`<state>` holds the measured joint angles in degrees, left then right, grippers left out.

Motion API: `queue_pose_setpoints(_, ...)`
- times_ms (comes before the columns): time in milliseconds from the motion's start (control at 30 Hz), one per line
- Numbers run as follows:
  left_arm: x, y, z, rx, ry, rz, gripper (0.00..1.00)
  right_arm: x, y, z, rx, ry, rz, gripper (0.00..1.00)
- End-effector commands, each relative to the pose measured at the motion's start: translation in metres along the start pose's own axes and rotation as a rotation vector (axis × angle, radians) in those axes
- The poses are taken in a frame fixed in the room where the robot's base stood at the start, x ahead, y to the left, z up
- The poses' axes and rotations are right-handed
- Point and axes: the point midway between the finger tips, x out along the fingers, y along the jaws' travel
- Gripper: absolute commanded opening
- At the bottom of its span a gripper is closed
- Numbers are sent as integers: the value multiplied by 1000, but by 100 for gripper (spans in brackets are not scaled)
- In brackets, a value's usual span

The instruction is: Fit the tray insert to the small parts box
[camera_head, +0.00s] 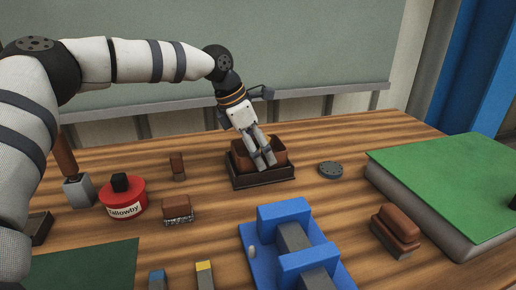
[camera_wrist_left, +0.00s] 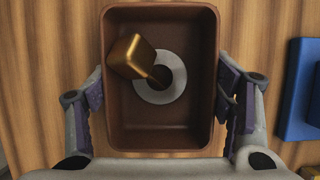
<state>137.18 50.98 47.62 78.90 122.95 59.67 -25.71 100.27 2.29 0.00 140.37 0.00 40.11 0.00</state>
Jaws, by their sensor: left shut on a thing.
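The tray insert (camera_head: 240,160) is a brown, open-topped tray at the dark small parts box (camera_head: 262,182), in the middle of the table in the head view. My left gripper (camera_head: 264,160) reaches down over it. In the wrist view the tray insert (camera_wrist_left: 208,60) lies between the fingers of my left gripper (camera_wrist_left: 160,100), which is shut on its two long sides. A brass block and a pale ring show inside it. The insert's upper part stands above the box's rim; I cannot tell whether its underside rests in the box. The box is hidden in the wrist view. My right gripper is not in view.
A blue vise-like fixture (camera_head: 283,215) stands in front of the box. A round grey disc (camera_head: 330,170) lies right of it. A green-topped block (camera_head: 450,170) fills the right. A red tin (camera_head: 122,198) and brushes (camera_head: 177,207) stand left. Bare wood lies between them.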

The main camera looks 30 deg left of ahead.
Motion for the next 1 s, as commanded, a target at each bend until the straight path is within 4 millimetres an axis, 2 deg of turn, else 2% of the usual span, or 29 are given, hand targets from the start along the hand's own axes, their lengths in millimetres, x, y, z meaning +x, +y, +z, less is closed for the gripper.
queue_pose_setpoints(400, 7, -1, -5, 0, 10, -5, 46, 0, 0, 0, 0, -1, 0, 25)
queue_pose_setpoints(733, -5, 0, 0, 0, 9, -4, 46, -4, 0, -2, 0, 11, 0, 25)
queue_pose_setpoints(1000, -7, 0, 2, 0, 4, -2, 46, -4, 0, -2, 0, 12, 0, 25)
